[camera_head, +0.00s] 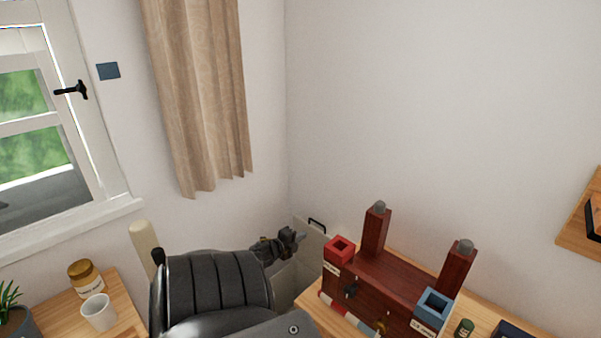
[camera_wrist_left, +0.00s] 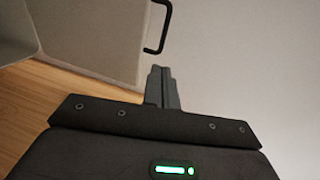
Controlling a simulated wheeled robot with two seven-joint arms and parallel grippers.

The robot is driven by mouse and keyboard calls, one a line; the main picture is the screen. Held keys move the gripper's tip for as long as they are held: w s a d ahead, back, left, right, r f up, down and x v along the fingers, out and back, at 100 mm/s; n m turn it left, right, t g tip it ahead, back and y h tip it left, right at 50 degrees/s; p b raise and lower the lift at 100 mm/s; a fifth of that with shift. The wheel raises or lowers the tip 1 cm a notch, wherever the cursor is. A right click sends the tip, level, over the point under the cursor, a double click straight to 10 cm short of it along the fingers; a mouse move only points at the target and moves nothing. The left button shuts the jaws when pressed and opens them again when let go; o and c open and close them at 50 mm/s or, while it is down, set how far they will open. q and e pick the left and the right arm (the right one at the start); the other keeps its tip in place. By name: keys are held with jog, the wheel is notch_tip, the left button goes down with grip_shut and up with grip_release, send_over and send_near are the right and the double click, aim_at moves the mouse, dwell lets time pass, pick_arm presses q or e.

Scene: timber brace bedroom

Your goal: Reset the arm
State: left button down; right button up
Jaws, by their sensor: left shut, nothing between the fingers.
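My left arm comes in from the bottom of the head view. Its gripper (camera_head: 297,236) points toward the room corner, beside a pale box with a black handle (camera_head: 317,224). The left wrist view shows the gripper (camera_wrist_left: 161,88) with its fingers together and nothing between them. In that view the black handle (camera_wrist_left: 158,28) on the pale box (camera_wrist_left: 95,45) lies just beyond the fingertips; I cannot tell whether they touch. My right gripper is in neither view.
A dark red wooden stand (camera_head: 375,285) with two posts, a red box (camera_head: 339,252) and a blue box (camera_head: 433,308) is on the table at right. A white cup (camera_head: 99,312), a jar (camera_head: 86,278) and a plant (camera_head: 12,312) are at left. A curtain (camera_head: 200,90) hangs behind.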

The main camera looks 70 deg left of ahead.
pick_arm(q)
jog(key=shift+s+a+f, duration=0.1)
jog(key=shift+s+a, duration=0.05)
jog(key=shift+s, duration=0.1)
jog(key=s+d+f+n+g, duration=0.4)
jog(key=s+d+f, duration=0.3)
jog(key=f, duration=0.6)
jog(key=s+d+f+n+g, duration=0.5)
jog(key=s+f, duration=0.4)
jog(key=f, duration=0.3)
jog(key=s+d+f+n+g+h, duration=0.1)
jog(key=s+d+f, duration=0.4)
jog(key=d, duration=0.3)
jog(key=s+d+f+n+g+h, duration=0.1)
jog(key=s+d+f+g+h, duration=0.1)
jog(key=s+d+f, duration=0.45)
jog(key=s+d+f+h, duration=0.1)
jog(key=s+d, duration=0.1)
jog(key=d, duration=1)
jog(key=s+d+f+g+h, duration=0.1)
jog(key=s+d, duration=0.1)
jog(key=d, duration=1)
jog(key=shift+s+f+h, duration=0.35)
jog(key=shift+h, duration=0.05)
jog(key=shift+d, duration=0.1)
